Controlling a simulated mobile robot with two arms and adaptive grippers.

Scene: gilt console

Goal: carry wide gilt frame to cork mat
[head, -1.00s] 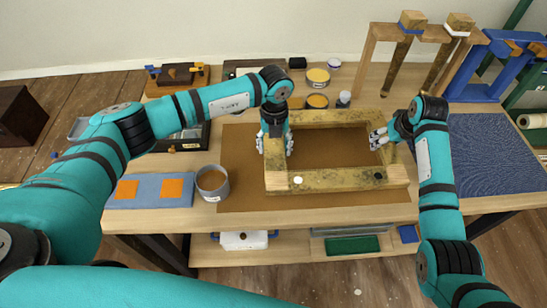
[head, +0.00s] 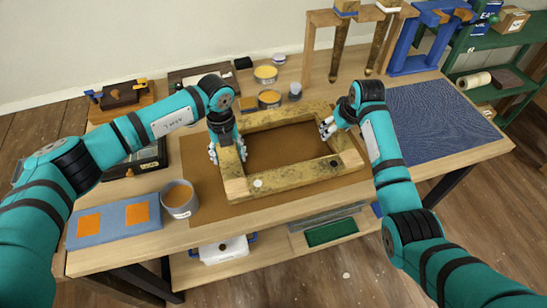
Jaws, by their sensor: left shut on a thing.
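The wide gilt frame (head: 298,178) is a worn gold rectangle with an open middle. It is over the brown, cork-coloured mat (head: 215,197) on the table, and the mat shows through its opening. I cannot tell whether it touches the mat or hangs slightly above it. My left gripper (head: 227,151) points down and is shut on the frame's left bar. My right gripper (head: 327,127) is at the frame's right bar, near its far corner. Its fingers show at the inner side, but the arm hides much of the grip, so its closure is unclear.
A grey can (head: 180,199) and a blue pad with orange squares (head: 113,219) stand left of the mat. Yellow-topped tins (head: 265,75) stand behind the frame. A blue woven mat (head: 440,120) lies clear at right, with wooden and blue stands behind it.

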